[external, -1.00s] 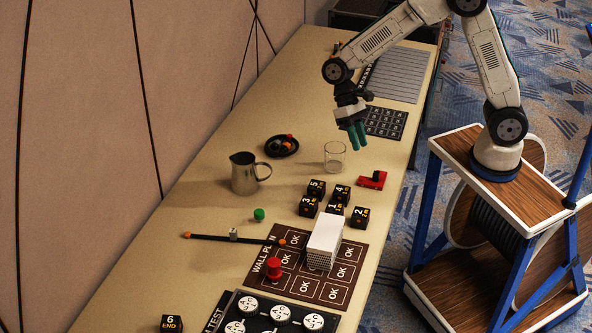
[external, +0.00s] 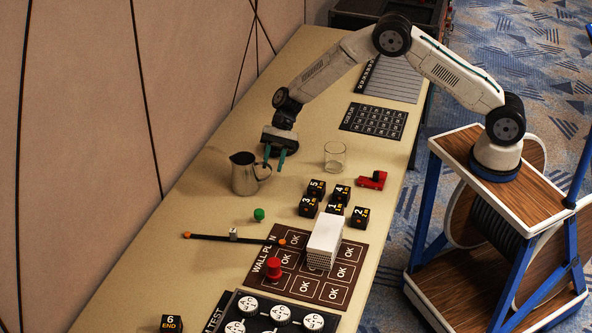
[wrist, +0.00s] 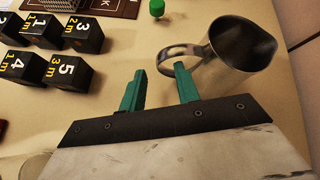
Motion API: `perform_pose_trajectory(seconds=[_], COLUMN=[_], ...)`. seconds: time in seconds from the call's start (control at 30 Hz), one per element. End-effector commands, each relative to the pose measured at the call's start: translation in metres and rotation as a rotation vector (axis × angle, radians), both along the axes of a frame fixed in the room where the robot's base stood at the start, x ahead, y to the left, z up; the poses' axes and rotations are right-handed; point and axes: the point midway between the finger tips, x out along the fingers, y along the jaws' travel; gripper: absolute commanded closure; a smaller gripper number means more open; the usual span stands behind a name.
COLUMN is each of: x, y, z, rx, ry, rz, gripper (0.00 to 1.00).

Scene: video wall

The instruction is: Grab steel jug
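The steel jug (external: 244,175) stands upright on the table near the wall side, its handle to the right in the external view. In the wrist view the jug (wrist: 243,48) is at the upper right, with its handle (wrist: 186,52) just beyond the fingertips. My gripper (external: 274,163) is above the table beside the jug's handle side, pointing down. Its two green fingers (wrist: 157,80) are apart with nothing between them in the wrist view. In the external view one finger overlaps the handle; I cannot tell whether they touch.
Several black numbered cubes (external: 308,206) and a glass (external: 335,156) stand to the right of the jug. A green knob (external: 259,214) and a black bar (external: 210,237) lie in front. A white block (external: 324,243) stands on the brown board. Bare table surrounds the jug.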

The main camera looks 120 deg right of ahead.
Motion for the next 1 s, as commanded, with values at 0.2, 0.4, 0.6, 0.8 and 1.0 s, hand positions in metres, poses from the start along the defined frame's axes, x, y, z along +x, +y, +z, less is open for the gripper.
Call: perform_pose_trajectory(seconds=[0.2,0.4,0.6,0.8,1.0], x=[0.012,0.027,0.029,0.029,0.029], y=[0.016,0.033,0.034,0.034,0.034], z=[-0.012,-0.028,-0.029,-0.029,-0.028], rx=[0.000,-0.002,-0.002,-0.002,-0.003], ry=[0.002,0.002,0.002,0.002,0.000], rz=[0.002,0.002,0.002,0.002,0.002], gripper=[0.68,0.68,0.68,1.00,1.00])
